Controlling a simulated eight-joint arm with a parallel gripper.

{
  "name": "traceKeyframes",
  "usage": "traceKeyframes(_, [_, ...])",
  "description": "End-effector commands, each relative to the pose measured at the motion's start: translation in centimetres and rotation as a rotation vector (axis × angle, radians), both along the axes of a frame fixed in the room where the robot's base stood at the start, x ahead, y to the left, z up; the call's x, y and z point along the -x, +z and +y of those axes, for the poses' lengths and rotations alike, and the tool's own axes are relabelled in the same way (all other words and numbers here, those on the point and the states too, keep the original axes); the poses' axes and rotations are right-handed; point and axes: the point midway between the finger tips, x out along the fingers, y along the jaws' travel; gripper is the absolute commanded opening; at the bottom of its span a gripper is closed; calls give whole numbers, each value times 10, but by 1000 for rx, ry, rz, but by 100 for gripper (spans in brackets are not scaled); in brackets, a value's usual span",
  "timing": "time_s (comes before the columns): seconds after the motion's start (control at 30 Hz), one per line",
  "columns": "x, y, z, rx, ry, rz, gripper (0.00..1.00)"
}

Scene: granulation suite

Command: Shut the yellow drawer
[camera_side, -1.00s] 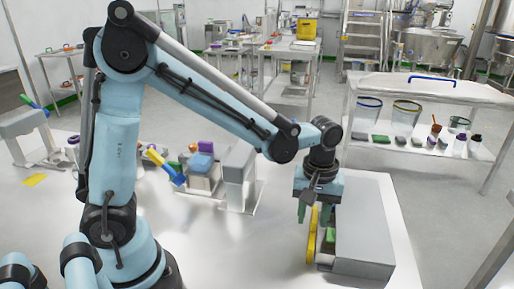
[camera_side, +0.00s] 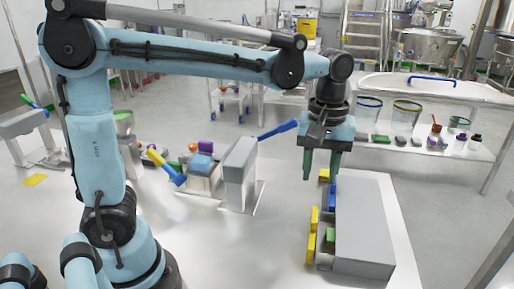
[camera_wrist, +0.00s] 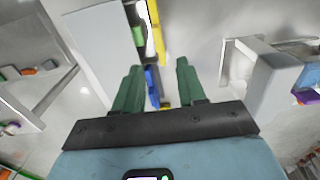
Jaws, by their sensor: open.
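A grey cabinet (camera_side: 365,225) stands on the right of the table. The yellow drawer (camera_side: 312,240) stands out from its left side, with a gap in which a green block (camera_side: 330,236) shows. The yellow drawer also shows in the wrist view (camera_wrist: 156,30), beyond the fingertips, with the green block (camera_wrist: 139,37) beside it. My gripper (camera_side: 321,170) is open and empty, pointing down above the cabinet's far end, apart from the yellow drawer. In the wrist view, a blue part (camera_wrist: 151,85) lies between the fingers of my gripper (camera_wrist: 160,72).
The blue part (camera_side: 332,197) and a small yellow part (camera_side: 324,175) sit along the cabinet's left side. A grey bracket (camera_side: 240,175) with a blue lever (camera_side: 278,130) stands to the left. The table in front of the yellow drawer is clear.

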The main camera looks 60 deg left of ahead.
Motion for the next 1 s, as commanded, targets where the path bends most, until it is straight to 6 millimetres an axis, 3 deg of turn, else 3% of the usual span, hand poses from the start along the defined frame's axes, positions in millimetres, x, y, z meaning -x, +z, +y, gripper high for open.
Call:
traceKeyframes(0.43, [-3,10,-3,1,0,1,40])
traceKeyframes(0.57, [-3,4,-3,1,0,1,40])
traceKeyframes(1.0, [-3,-58,-3,1,0,1,40])
